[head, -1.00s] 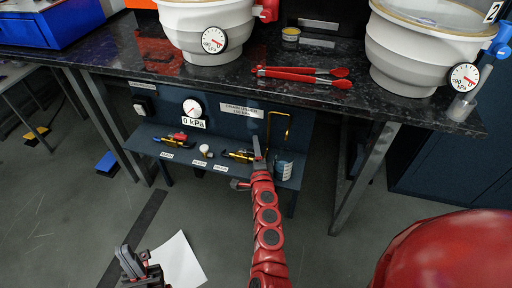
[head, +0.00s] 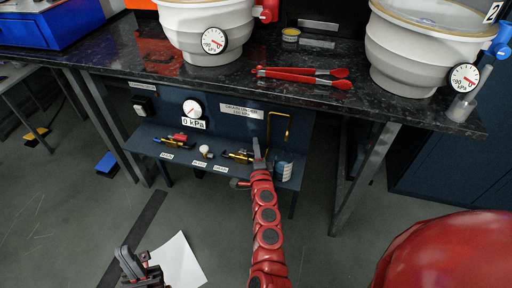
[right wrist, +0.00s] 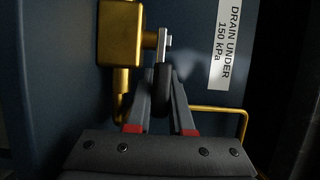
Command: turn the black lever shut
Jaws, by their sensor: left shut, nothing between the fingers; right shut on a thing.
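The black lever (right wrist: 161,84) hangs from a metal stem on the brass valve (right wrist: 120,35) in the right wrist view. My right gripper (right wrist: 162,100) is shut on the lever, with one finger on each side of it. In the head view my right gripper (head: 258,154) is at the low shelf under the bench, and the lever is too small to tell there. My left gripper (head: 137,264) is shut and empty, low over the floor at the lower left, far from the valve.
A label about draining (right wrist: 222,45) is on the panel, and a brass pipe (right wrist: 222,108) runs right of my fingers. A gauge reading 0 kPa (head: 192,108) and a striped cup (head: 283,170) are near. White bowls and red tongs (head: 302,76) are on the bench (head: 140,62).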

